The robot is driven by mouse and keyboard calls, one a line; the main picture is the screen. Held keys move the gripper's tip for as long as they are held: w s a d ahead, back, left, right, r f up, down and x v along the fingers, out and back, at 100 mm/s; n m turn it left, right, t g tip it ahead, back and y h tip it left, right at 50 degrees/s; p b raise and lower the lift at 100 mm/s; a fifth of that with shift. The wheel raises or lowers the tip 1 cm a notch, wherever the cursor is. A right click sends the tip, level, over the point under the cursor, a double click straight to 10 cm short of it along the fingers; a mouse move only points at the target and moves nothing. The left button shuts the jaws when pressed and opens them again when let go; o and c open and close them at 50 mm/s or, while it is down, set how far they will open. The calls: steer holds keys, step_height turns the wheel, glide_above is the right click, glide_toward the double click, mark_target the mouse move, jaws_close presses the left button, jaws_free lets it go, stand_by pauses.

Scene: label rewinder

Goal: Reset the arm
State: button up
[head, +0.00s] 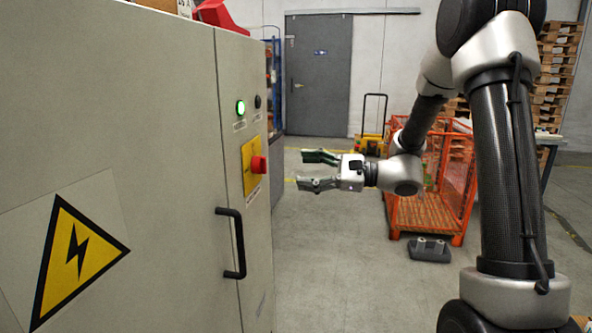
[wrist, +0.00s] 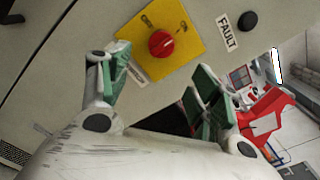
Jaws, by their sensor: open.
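My gripper (head: 319,170) is open and empty in the head view, its fingers pointing left toward the grey cabinet with a gap between. My arm bends down to it from the upper right. In the wrist view the two green-padded fingers of my gripper (wrist: 150,88) stand apart, with the cabinet face beyond them. The red knob (head: 259,164) sits on a yellow plate on the cabinet; it also shows in the wrist view (wrist: 161,43). The fingers do not touch it.
The grey cabinet (head: 110,120) fills the left, with a black handle (head: 232,243) and a lit green lamp (head: 240,107). An orange mesh cage (head: 465,185) stands behind my arm. A grey door (head: 318,75) is at the back. The floor between cabinet and cage is mostly clear.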

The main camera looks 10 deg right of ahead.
steer(key=s+d+f+n+g+h, duration=0.3)
steer(key=s+f+g, duration=0.15)
steer(key=s, duration=0.35)
steer(key=s+d+f+n+g+h, duration=0.3)
steer(key=s+f, duration=0.2)
steer(key=s, duration=0.3)
steer(key=s+d+r+n+t+h, duration=0.1)
steer(key=s+d+r+n+h, duration=0.2)
steer(key=s+d+n+h, duration=0.55)
steer(key=s+d+r+t+h, duration=0.2)
steer(key=s+d+r+t, duration=0.1)
steer(key=r, duration=0.4)
steer(key=shift+s+d+t, duration=0.4)
steer(key=shift+d+t, duration=0.15)
steer(key=shift+d, duration=0.85)
steer(key=shift+n, duration=0.25)
